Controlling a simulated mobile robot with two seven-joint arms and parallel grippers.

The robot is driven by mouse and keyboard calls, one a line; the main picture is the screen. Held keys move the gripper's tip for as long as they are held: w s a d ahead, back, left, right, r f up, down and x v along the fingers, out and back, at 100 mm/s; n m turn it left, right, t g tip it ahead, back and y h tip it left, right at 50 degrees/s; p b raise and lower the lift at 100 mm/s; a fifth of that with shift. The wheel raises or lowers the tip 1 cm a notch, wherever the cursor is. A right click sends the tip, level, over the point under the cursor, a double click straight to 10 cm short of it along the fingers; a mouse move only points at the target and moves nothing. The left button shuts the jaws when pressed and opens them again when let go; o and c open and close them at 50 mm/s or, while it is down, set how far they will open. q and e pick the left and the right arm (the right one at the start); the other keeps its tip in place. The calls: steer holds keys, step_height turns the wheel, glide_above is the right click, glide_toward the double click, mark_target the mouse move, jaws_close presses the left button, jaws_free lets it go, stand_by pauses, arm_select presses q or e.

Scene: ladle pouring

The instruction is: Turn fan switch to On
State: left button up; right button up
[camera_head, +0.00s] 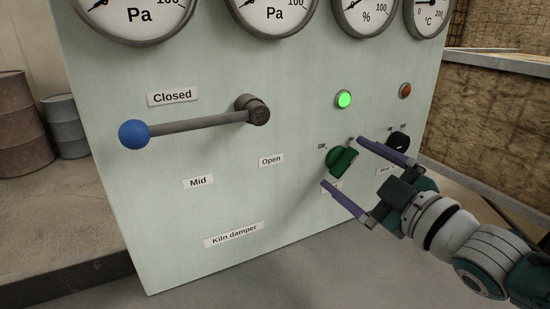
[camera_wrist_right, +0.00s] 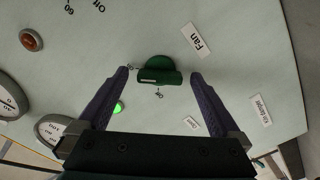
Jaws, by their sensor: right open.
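The green fan switch (camera_head: 340,163) is a knob low on the right part of the pale control panel. In the right wrist view the green knob (camera_wrist_right: 160,66) sits beside a white "Fan" label (camera_wrist_right: 196,39). Its white mark lies at the left end of its handle, towards the small label at the left fingertip; another small label is below the knob. My right gripper (camera_head: 342,162) is open, its purple fingers at either side of the knob. In the wrist view a small gap shows between each finger and the knob. My left gripper is out of view.
A lit green lamp (camera_head: 344,100) is above the switch. A black knob (camera_head: 398,142) sits close to the right finger, under an unlit red lamp (camera_head: 405,90). A damper lever with a blue ball (camera_head: 134,134) sticks out at left. Gauges line the top.

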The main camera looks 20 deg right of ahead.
steer(key=s+p, duration=0.1)
steer(key=s, duration=0.8)
steer(key=shift+s+d, duration=0.4)
